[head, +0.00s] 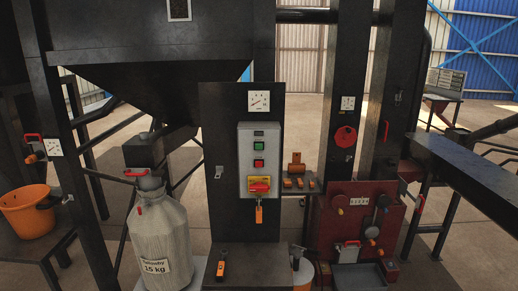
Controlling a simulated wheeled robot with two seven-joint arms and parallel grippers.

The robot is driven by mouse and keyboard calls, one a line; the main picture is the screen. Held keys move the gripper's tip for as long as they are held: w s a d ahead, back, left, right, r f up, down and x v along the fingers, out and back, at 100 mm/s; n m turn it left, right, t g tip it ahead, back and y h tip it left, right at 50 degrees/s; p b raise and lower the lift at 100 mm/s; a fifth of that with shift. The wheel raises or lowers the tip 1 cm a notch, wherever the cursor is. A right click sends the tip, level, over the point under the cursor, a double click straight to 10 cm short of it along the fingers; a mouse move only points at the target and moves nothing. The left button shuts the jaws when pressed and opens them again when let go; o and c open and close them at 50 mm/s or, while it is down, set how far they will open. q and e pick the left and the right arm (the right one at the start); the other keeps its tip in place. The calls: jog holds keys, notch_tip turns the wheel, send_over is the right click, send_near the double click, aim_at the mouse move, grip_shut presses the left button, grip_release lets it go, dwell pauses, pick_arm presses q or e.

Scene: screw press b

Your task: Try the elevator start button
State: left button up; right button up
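A grey control box (244,160) is mounted on a dark upright panel (220,130) in the middle of the head view. It carries a green button (259,146) with a red button (259,163) below it, and a small dark label above them. Under the buttons is a red switch handle on a yellow plate (260,184). An orange tag or lock (259,215) hangs below the box. Any lettering on the buttons is too small to read. Neither of my grippers shows in the head view.
A dial (259,101) sits above the box. A grey ledge (250,268) with an orange-handled tool (221,266) juts out below. A full sack (158,235) stands left, an orange bucket (28,210) far left. A dark red machine (335,220) stands right. The space before the box looks clear.

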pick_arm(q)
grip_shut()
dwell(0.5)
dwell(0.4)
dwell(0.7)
